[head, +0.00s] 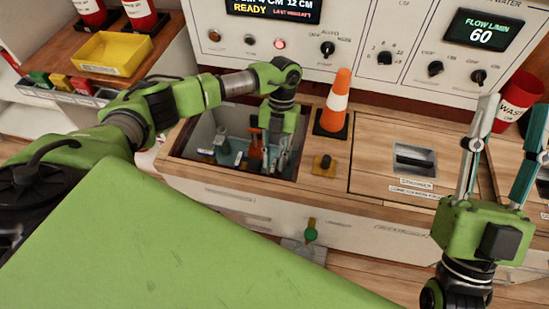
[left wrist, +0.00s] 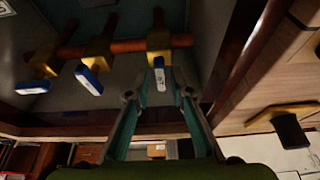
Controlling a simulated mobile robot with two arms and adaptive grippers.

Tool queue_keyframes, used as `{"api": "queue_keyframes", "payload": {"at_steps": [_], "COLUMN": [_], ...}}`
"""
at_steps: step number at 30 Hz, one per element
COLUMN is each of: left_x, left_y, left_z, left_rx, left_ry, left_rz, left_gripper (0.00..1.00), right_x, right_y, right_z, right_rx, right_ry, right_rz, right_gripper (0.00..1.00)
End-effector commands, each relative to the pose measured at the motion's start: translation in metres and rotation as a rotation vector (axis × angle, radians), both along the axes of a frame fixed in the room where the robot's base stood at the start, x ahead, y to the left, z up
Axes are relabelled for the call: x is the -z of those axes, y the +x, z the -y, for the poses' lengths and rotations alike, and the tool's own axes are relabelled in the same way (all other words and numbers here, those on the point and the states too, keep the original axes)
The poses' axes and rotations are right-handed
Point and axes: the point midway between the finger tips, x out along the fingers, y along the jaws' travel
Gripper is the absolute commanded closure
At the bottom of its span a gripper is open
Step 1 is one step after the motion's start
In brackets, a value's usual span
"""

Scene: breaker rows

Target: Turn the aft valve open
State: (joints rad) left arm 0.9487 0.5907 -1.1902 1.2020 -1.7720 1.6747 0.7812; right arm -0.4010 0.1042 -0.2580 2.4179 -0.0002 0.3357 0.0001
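In the left wrist view three valves with yellow bodies sit along an orange-brown pipe (left wrist: 128,46). Their blue handles carry white labels: a left handle (left wrist: 34,87), a middle handle (left wrist: 88,80) and a right handle (left wrist: 160,80). I cannot read the labels, so I cannot tell which valve is aft. My left gripper (left wrist: 160,92) is open, one teal finger on each side of the right handle; contact is unclear. In the head view my left gripper (head: 275,150) reaches down into the counter recess (head: 196,135), partly hiding the valves. My right gripper (head: 507,120) is open and empty at the right.
An orange-and-white cone (head: 335,103) stands just right of the recess. A yellow-and-black knob (head: 325,164) sits on the counter near it. A closed lid (head: 410,160) lies further right. The control panel (head: 370,40) rises behind. A green knob (head: 311,235) is on the front.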

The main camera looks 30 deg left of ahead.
Motion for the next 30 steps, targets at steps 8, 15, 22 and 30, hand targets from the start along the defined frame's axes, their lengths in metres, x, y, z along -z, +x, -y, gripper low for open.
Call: {"api": "queue_keyframes", "payload": {"at_steps": [8, 15, 22, 30], "left_x": [0.0, -0.015, -0.06, -0.102], "left_y": [0.0, 0.007, 0.025, 0.041], "left_z": [0.0, -0.001, -0.006, -0.009], "left_rx": [-0.001, -0.003, -0.003, -0.002], "left_ry": [-0.001, -0.001, 0.0, -0.001], "left_rz": [-0.001, 0.002, 0.004, 0.001], "left_gripper": [0.74, 0.74, 0.74, 0.74], "right_x": [0.0, 0.0, 0.0, 0.0], "right_y": [0.0, -0.001, -0.001, 0.0], "right_z": [0.0, -0.001, 0.0, 0.0], "right_rx": [-0.001, -0.003, -0.002, -0.001], "right_ry": [0.001, 0.001, 0.001, 0.001], "right_rz": [0.0, -0.001, 0.0, 0.0], "right_gripper": [0.6, 0.6, 0.6, 0.6]}}
